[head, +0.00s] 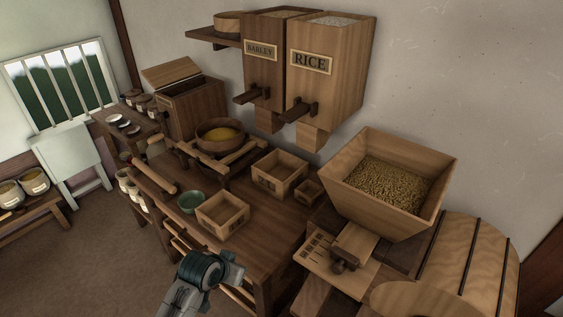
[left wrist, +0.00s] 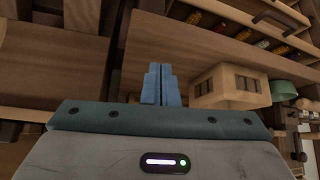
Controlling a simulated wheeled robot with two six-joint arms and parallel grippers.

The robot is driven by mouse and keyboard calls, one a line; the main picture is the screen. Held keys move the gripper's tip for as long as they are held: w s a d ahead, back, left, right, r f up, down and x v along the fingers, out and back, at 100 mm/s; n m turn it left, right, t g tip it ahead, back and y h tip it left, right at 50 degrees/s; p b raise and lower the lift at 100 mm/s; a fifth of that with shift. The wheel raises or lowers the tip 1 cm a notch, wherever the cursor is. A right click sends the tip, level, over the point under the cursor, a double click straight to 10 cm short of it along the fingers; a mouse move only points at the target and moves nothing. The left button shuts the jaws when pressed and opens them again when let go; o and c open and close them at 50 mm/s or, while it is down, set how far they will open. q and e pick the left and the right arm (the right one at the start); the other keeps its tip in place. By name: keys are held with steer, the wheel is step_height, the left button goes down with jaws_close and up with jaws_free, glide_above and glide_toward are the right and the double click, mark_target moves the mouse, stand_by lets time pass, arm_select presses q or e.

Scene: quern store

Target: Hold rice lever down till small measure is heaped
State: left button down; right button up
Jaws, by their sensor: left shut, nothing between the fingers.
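The RICE bin (head: 325,85) hangs on the wall beside the BARLEY bin, with white grain at its top. Its dark lever (head: 300,111) sticks out in front, above a wooden spout (head: 310,137); nothing touches the lever. The smallest square box (head: 308,190), apparently the small measure, sits on the table below; I see no rice heaped in it. My left gripper (left wrist: 160,84) is shut and empty in the left wrist view, well away from the rice lever. In the head view my left arm is low, in front of the table. My right gripper is not in view.
A middle-sized box (head: 280,172) and a larger box (head: 222,213) stand on the table (head: 262,228), with a green bowl (head: 190,202) beside the larger one. A grain-filled hopper (head: 390,185) stands at right. A quern bowl (head: 220,136) stands behind.

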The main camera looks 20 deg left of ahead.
arm_select(q)
steer(key=w+r+m+t+h, duration=0.1)
steer(key=w+r, duration=0.5)
steer(key=r, duration=0.7)
steer(key=w+r+m+t+h, duration=0.1)
steer(key=w+r, duration=0.5)
steer(key=r, duration=0.8)
steer(key=w+r+t+h, duration=0.2)
steer(key=w+r+t, duration=0.3)
steer(key=r, duration=0.8)
steer(key=shift+w+d+r+m+p, duration=0.3)
steer(key=shift+w+d+m+p, duration=0.15)
steer(key=shift+w, duration=0.4)
steer(key=p, duration=0.4)
glide_toward(296, 112)
steer(key=w+r, duration=0.4)
steer(key=f, duration=0.2)
steer(key=f+p, duration=0.1)
steer(key=f, duration=0.1)
steer(key=shift+w+d+f, duration=0.2)
steer(key=shift+d+f, duration=0.05)
steer(key=shift+f, duration=0.05)
